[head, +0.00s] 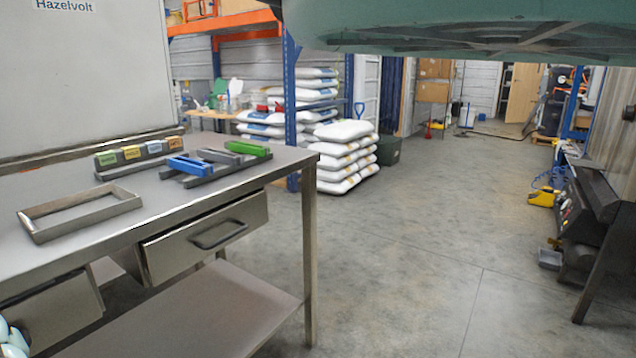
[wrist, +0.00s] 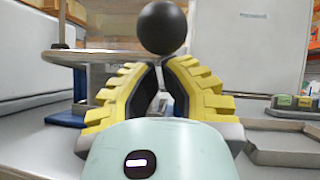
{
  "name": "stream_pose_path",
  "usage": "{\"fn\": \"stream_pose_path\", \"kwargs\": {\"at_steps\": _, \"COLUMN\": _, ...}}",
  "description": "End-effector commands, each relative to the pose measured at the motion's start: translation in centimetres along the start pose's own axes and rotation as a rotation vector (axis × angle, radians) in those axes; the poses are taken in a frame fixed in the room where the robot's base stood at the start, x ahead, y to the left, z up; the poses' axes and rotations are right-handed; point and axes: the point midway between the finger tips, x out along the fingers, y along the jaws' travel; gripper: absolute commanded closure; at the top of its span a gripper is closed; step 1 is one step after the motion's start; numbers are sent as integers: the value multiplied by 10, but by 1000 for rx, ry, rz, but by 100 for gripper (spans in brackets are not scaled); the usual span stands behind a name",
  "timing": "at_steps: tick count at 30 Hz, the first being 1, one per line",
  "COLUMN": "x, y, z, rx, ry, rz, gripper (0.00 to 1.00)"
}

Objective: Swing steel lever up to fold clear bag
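In the wrist view a round black knob (wrist: 162,28) shows just above and between the fingertips of my gripper (wrist: 161,64). It looks like the end of the lever. No steel rod can be made out with certainty. The yellow and black fingers curve in toward each other with a small gap at the tips. I cannot tell whether they touch the knob or grip a rod below it. A flat grey round-edged plate (wrist: 100,56) lies behind the left finger. No clear bag can be made out. The head view shows neither lever, bag nor gripper fingers.
In the head view a steel table (head: 240,175) on the left carries an empty metal frame (head: 80,214), a row of labelled blocks (head: 140,155) and a rack with blue and green pieces (head: 190,165). White sacks (head: 345,158) are stacked behind. The concrete floor (head: 430,240) is mostly clear.

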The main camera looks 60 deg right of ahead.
Motion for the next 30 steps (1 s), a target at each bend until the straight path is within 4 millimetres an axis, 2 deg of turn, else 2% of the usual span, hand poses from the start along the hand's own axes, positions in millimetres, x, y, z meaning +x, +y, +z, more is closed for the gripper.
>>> {"fn": "stream_pose_path", "kwargs": {"at_steps": 30, "x": 9, "y": -4, "z": 14, "rx": 9, "ry": 73, "rz": 9, "gripper": 100}}
